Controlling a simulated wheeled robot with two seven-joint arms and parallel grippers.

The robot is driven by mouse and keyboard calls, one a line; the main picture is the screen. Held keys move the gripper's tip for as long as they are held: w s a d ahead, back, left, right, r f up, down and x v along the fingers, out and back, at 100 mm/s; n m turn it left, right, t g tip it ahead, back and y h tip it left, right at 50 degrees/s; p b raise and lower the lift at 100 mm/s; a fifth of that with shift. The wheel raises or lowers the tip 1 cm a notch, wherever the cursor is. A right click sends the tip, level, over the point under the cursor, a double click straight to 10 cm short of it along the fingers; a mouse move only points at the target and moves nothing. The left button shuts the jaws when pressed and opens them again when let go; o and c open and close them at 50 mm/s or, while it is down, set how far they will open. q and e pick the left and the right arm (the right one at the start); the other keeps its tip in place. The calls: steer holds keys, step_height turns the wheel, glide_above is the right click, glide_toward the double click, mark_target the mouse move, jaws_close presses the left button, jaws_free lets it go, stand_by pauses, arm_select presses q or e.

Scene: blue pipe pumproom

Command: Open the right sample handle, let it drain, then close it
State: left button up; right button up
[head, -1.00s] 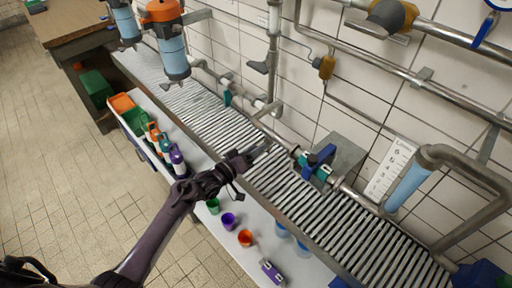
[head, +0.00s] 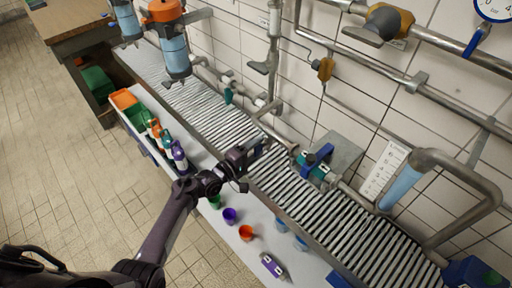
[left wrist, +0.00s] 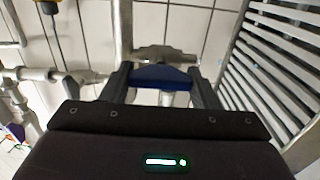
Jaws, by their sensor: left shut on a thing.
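My left gripper (head: 262,146) reaches over the slatted grating toward the pipework by the wall. In the left wrist view its two fingers (left wrist: 157,86) are shut on a dark blue handle (left wrist: 160,76). A grey metal valve body (left wrist: 163,54) shows right behind this handle. In the head view the gripper mostly hides the held handle. Another blue handle (head: 318,156) sits on a teal-ended pipe valve to the right, apart from the gripper. I cannot tell whether liquid is flowing. My right gripper is not in view.
Several bottles (head: 179,156) stand left of my arm. A sight tube with blue liquid (head: 401,189) stands at right. Pipes crowd the wall.

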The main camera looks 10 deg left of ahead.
arm_select(q)
steer(key=shift+n, duration=0.3)
steer(key=o, duration=1)
steer(key=v, duration=0.7)
steer(key=shift+s+a, duration=0.25)
steer(key=shift+s, duration=0.1)
